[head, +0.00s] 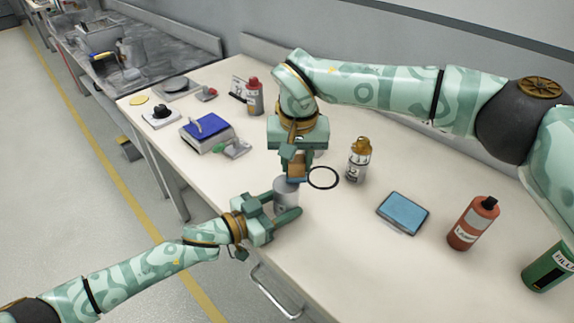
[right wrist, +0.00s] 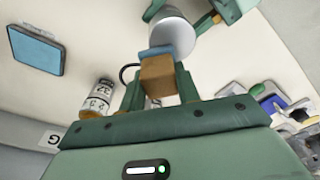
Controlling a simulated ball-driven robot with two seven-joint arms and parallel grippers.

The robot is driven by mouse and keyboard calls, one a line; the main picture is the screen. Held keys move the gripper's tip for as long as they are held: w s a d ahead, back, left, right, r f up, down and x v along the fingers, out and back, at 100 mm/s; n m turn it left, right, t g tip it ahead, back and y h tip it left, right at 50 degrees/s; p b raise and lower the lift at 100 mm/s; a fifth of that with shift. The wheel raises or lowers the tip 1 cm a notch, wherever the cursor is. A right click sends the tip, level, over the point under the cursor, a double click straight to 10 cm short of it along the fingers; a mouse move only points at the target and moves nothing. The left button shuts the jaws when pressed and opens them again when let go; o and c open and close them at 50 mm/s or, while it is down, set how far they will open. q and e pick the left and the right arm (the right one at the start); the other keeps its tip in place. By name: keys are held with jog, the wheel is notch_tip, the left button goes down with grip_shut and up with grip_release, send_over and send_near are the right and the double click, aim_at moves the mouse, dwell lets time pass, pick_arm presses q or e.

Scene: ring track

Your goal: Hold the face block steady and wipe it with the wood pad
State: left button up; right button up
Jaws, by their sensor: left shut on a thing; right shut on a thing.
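The face block looks like a grey cylinder (head: 284,194), standing upright near the table's front edge. My left gripper (head: 281,206) is shut around its sides. The wood pad (head: 297,168) is a brown block with a blue layer underneath. My right gripper (head: 296,158) is shut on it from above. The pad is right over the cylinder's top, partly hiding it. In the right wrist view, the pad (right wrist: 158,76) overlaps the edge of the cylinder (right wrist: 174,34). I cannot tell whether the blue layer touches the top.
A black ring (head: 322,188) lies just right of the pad. A blue-topped device (head: 207,132) sits at left. The table front right of the cylinder is clear.

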jog(key=shift+r, duration=4.1)
pick_arm(q)
jog(key=o, duration=0.8)
jog(key=shift+o, duration=0.2)
jog(key=shift+a, duration=0.1)
jog(key=v, duration=1.2)
